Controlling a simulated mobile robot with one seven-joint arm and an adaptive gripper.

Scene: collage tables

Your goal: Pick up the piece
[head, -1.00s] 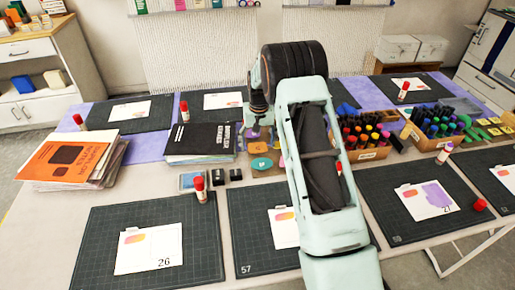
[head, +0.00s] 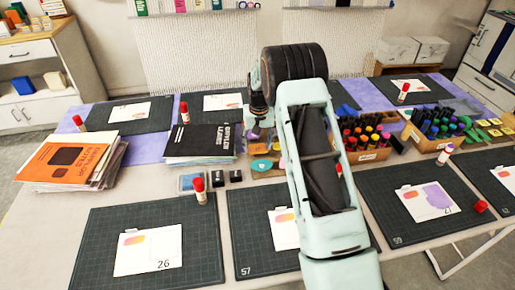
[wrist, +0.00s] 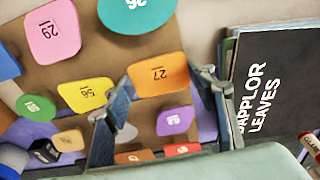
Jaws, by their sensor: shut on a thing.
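An orange piece (wrist: 159,74) with an upside-down number, apparently 27, lies between the two fingers of my gripper (wrist: 163,82) in the wrist view. The fingers are shut on its left and right edges. Other numbered pieces lie on the brown board (wrist: 85,70) below: a pink one (wrist: 54,30), a teal one (wrist: 137,12), a yellow one (wrist: 86,95) and a purple one (wrist: 175,121). In the head view my gripper (head: 257,128) is over the board area, largely hidden by my arm. A teal piece (head: 262,164) shows just below it.
A black booklet (wrist: 265,80) stands close to the right finger; it also lies left of my gripper in the head view (head: 205,140). Marker boxes (head: 368,154) are to the right. Cutting mats with cards, such as the one marked 26 (head: 105,228), surround the middle.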

